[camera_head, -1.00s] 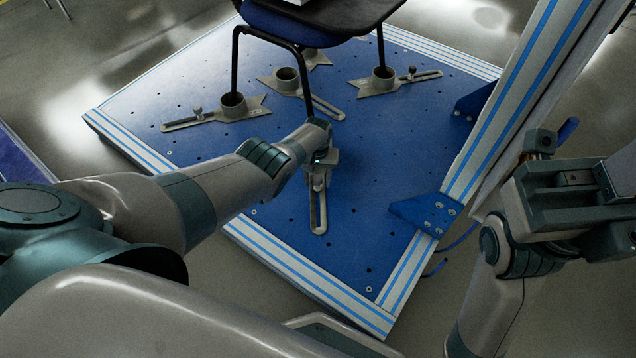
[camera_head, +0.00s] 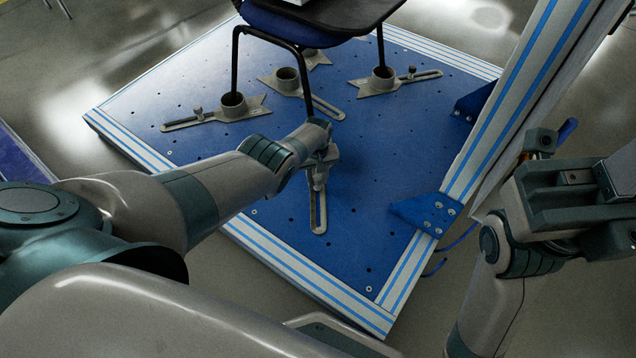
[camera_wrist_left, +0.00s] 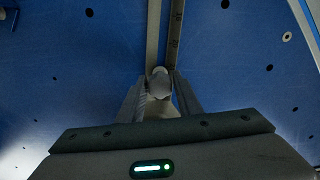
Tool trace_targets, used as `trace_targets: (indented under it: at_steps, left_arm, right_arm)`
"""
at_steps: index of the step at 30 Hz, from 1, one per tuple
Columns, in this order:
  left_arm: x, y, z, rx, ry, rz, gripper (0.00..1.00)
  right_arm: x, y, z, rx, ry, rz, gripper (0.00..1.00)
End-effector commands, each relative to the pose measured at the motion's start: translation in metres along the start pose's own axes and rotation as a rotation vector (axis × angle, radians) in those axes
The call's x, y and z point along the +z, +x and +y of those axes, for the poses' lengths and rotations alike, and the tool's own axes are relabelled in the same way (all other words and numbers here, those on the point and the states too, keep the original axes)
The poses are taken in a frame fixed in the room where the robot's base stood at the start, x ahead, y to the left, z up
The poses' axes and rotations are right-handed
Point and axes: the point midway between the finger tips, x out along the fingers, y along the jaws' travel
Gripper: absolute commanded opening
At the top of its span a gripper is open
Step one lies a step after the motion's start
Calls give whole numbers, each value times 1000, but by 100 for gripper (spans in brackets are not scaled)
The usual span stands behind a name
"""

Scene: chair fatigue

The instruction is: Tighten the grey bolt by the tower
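My left gripper (camera_head: 321,160) reaches down over the slotted grey bracket (camera_head: 319,215) nearest me on the blue platform. In the left wrist view a pale grey bolt (camera_wrist_left: 160,75) stands between my left gripper's fingers (camera_wrist_left: 160,95). The fingers are close on both sides of it; I cannot tell whether they press on it. Another grey bolt (camera_head: 411,71) stands on the bracket at the back right, and one more (camera_head: 198,111) on the left bracket. The tower (camera_head: 505,105), a striped metal post, rises at the right. My right gripper (camera_head: 570,195) is at the right edge, its fingers unclear.
The blue platform (camera_head: 370,150) has a metal rim and small holes. A dark chair (camera_head: 300,25) stands at the back with legs in grey cups (camera_head: 232,102). A blue corner bracket (camera_head: 427,211) sits at the tower's foot. The platform between gripper and tower is clear.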

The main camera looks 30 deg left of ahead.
Motion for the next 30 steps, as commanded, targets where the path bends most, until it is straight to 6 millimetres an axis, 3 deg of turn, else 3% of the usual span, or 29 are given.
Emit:
trace_targets:
  at_steps: [1,3,4,11,21,29,30]
  left_arm:
    - [0,0,0,0,1,0,19]
    - [0,0,0,0,1,0,2]
    - [0,0,0,0,1,0,0]
    - [0,0,0,0,61,0,0]
    - [0,0,0,-1,336,-1,0]
    - [0,0,0,-1,355,-1,0]
    - [0,0,0,-1,355,-1,32]
  right_arm:
    - [0,0,0,0,0,0,0]
    - [0,0,0,0,0,0,0]
    - [0,0,0,0,0,0,0]
    - [0,0,0,0,0,0,0]
    - [0,-2,0,0,0,0,0]
    - [0,-2,0,0,0,0,0]
    - [0,-2,0,0,0,0,0]
